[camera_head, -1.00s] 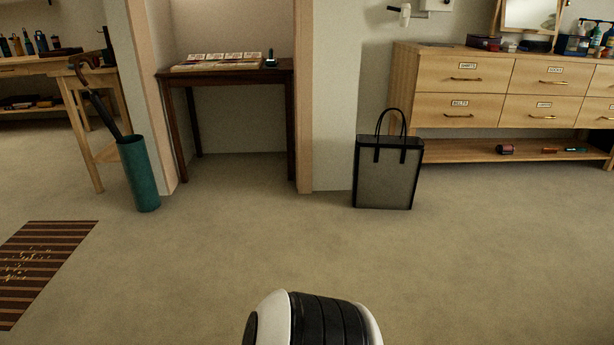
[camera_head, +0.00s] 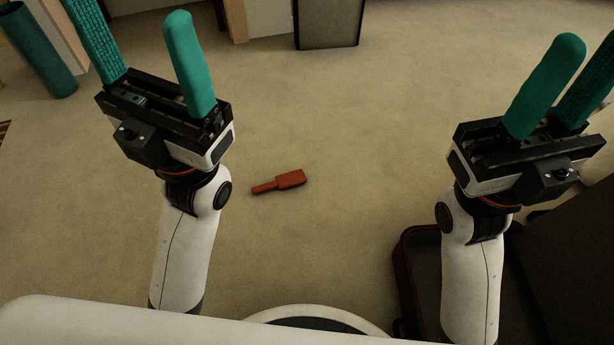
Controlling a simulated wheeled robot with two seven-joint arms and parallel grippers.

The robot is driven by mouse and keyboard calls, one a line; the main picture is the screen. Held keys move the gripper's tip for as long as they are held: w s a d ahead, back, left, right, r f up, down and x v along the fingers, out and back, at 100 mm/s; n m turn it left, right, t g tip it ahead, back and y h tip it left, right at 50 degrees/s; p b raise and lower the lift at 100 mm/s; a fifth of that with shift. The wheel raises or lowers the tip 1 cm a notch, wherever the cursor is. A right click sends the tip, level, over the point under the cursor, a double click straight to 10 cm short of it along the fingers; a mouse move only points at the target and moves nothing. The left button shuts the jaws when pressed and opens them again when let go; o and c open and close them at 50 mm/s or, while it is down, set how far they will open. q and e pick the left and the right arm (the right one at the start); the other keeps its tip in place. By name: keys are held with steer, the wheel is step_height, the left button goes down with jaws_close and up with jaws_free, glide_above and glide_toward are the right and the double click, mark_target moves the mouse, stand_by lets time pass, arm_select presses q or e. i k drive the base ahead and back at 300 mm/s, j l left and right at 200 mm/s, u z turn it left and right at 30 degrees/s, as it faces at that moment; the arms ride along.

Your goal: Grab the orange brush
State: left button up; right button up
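An orange-red brush (camera_head: 285,181) lies flat on the carpet near the middle of the head view, its handle pointing left and its wider head to the right. My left gripper (camera_head: 126,20) is raised to the left of the brush, with its two green fingers spread wide and nothing between them. My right gripper (camera_head: 590,55) is raised to the far right of the brush, with its green fingers apart and empty; one fingertip is cut by the frame edge. Neither gripper touches the brush.
A dark open suitcase (camera_head: 403,272) lies at the lower right, partly behind my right arm. A teal umbrella stand (camera_head: 38,50) is at the upper left. A grey bag (camera_head: 328,22) with black trim stands at the top. The carpet around the brush is clear.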

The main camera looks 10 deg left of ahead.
mark_target(293, 179)
steer(key=u, duration=0.45)
steer(key=i+j+z, duration=0.45)
steer(key=z, duration=0.25)
steer(key=i+j+z, duration=0.15)
steer(key=j+z, duration=0.2)
steer(key=j, duration=0.15)
steer(key=i+j+z, duration=0.1)
steer(key=j+z, duration=0.25)
